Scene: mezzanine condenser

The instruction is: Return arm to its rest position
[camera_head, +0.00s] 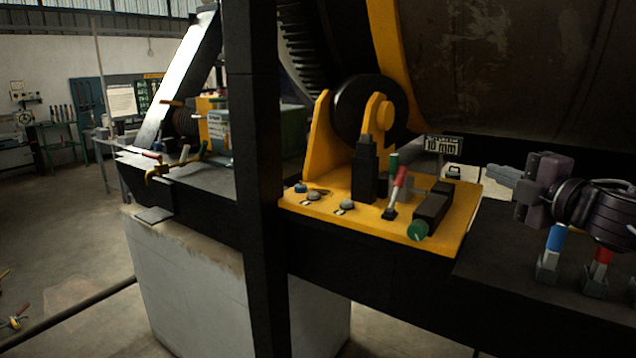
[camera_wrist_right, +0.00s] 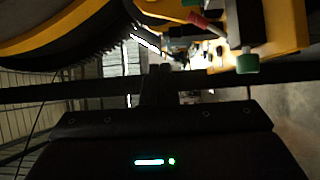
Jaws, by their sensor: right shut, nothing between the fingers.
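My right gripper (camera_head: 503,175) shows at the right of the head view, its arm coming in from the right edge. Its fingers are shut and empty, pointing left, above the dark bench surface. It is to the right of the yellow base plate (camera_head: 463,225) and apart from it. In the right wrist view the dark gripper body (camera_wrist_right: 160,125) fills the lower part, with a small white light bar and a green light on it. My left gripper is not in view.
The yellow plate carries a red-handled lever (camera_head: 399,178), a green knob (camera_head: 417,231) and a black roller. Blue (camera_head: 556,238) and red (camera_head: 603,256) handled levers stand below my right gripper. A black post (camera_head: 258,180) rises left of the plate. A large drum (camera_head: 500,60) is behind.

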